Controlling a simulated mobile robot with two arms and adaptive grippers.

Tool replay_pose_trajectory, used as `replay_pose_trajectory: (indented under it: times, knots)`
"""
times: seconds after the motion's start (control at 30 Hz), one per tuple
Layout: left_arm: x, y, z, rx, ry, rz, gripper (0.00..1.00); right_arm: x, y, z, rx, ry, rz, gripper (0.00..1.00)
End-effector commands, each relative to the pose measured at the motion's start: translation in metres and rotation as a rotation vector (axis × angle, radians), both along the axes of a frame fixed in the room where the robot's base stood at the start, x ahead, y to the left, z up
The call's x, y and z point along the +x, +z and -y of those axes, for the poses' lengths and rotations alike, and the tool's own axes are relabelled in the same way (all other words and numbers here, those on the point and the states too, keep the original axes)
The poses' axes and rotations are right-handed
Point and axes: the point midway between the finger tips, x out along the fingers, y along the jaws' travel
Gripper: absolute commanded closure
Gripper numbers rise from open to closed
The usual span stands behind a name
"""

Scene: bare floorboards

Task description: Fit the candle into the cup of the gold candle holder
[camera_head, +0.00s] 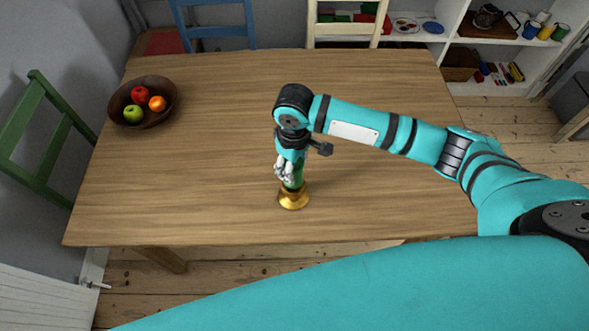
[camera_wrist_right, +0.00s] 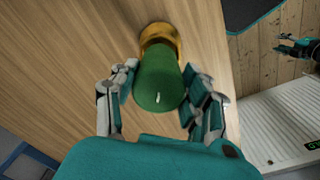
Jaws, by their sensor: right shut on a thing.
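The green candle (camera_wrist_right: 157,82) is upright between the fingers of my right gripper (camera_wrist_right: 160,90), which is shut on it. In the head view the candle (camera_head: 298,174) shows partly beside the right gripper (camera_head: 285,172). The gold candle holder (camera_head: 293,199) stands on the table directly below, and its rim also shows behind the candle in the wrist view (camera_wrist_right: 158,31). The candle's lower end meets the holder's cup in the picture; I cannot tell how deep it sits. My left gripper (camera_wrist_right: 293,48) shows only at the right edge of the wrist view, away from the table, its fingers unclear.
The wooden table (camera_head: 205,130) is mostly clear. A dark bowl (camera_head: 120,112) with apples and an orange stands at its far left. Green (camera_head: 40,140), blue (camera_head: 215,30) and cream (camera_head: 345,28) chairs stand around it. A white shelf (camera_head: 455,45) is behind right.

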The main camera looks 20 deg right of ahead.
Motion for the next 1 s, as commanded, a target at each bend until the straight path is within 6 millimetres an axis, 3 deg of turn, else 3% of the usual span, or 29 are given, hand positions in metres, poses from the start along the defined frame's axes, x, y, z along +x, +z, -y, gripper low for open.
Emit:
replay_pose_trajectory:
  times: [0.2, 0.57, 0.6, 0.77, 1.0]
  knots:
    - [0.0, 0.009, 0.001, -0.001, 0.0, 0.001, 0.6, -0.001, -0.025, 0.001, -0.001, 0.0, -0.002, 0.91]
    - [-0.001, 0.008, 0.007, -0.008, -0.002, -0.001, 0.6, -0.001, -0.03, 0.001, -0.001, 0.0, -0.002, 0.91]
    - [-0.001, 0.008, 0.007, -0.009, -0.002, -0.001, 0.6, -0.002, -0.03, 0.001, -0.002, 0.0, -0.001, 0.5]
    - [-0.002, 0.008, 0.008, -0.009, -0.003, -0.003, 0.6, -0.001, -0.03, 0.001, -0.002, 0.0, -0.001, 0.31]
    - [-0.003, 0.007, 0.007, -0.008, -0.003, -0.005, 0.6, -0.001, -0.029, 0.001, -0.001, 0.0, 0.0, 0.31]
